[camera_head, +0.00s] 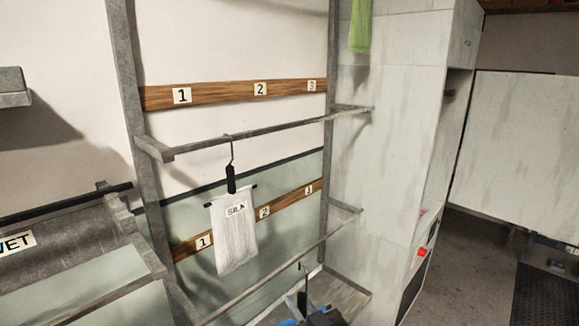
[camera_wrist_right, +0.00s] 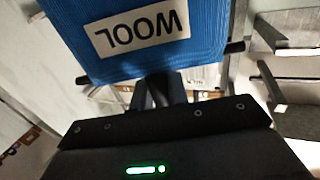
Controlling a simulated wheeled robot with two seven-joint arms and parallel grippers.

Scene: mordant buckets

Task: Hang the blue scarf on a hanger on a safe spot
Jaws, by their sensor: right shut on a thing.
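The blue scarf (camera_wrist_right: 70,25) fills the top of the right wrist view, with an upside-down WOOL label. It hangs on a dark hanger (camera_wrist_right: 235,75) whose bar ends stick out on both sides. My right gripper (camera_wrist_right: 160,92) is shut on this hanger. In the head view my right gripper (camera_head: 318,317) is at the bottom edge, in front of the lower rail. A hanger hook (camera_head: 303,267) rises above it and a sliver of blue scarf (camera_head: 288,323) shows beside it; the rest is cut off. My left gripper is out of view.
A rack has an upper rail (camera_head: 250,132) and a lower rail (camera_head: 270,267), with boards numbered 1 to 3 above each. A green cloth (camera_head: 361,25) hangs higher up. A WET sign (camera_head: 17,243) is at left.

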